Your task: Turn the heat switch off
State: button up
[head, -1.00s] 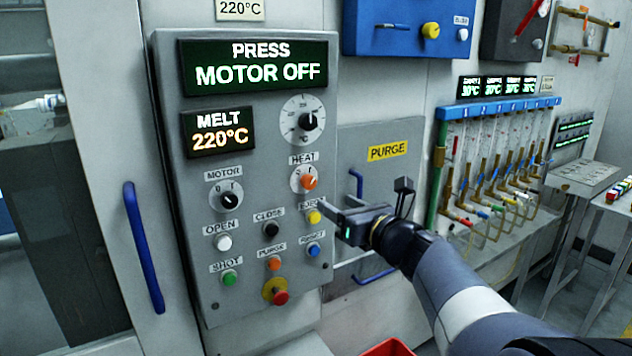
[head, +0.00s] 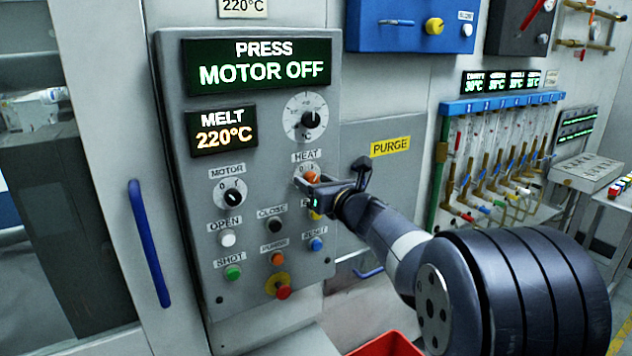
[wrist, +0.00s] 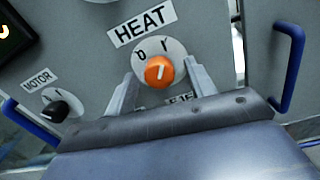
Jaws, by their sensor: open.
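The heat switch (wrist: 159,70) is an orange knob on a round white dial marked 0 and I, under a HEAT label (wrist: 141,23). Its white pointer line stands near upright in the wrist view, leaning slightly toward the I. In the head view the heat switch (head: 311,177) is partly hidden by my gripper (head: 308,184). My gripper is open, with one finger on each side of the knob in the wrist view (wrist: 159,88). I cannot tell whether the fingers touch it.
The black motor knob (head: 233,197) is left of the heat switch. Several push buttons and a red stop button (head: 284,292) sit below. A blue handle (head: 149,243) stands left of the panel. The display (head: 262,66) reads PRESS MOTOR OFF. A red bin (head: 385,345) is below.

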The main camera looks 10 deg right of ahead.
jog(key=shift+c, duration=0.5)
jog(key=c, duration=0.9)
jog(key=shift+o, duration=0.2)
jog(key=shift+f+n+b, duration=0.15)
jog(key=shift+n+b, duration=0.15)
jog(key=shift+b, duration=0.2)
jog(key=n+b, duration=0.9)
jog(key=b, duration=0.1)
jog(key=shift+n, duration=0.4)
jog(key=shift+n+b, duration=1.15)
jog(key=shift+n, duration=0.45)
jog(key=shift+r, duration=0.2)
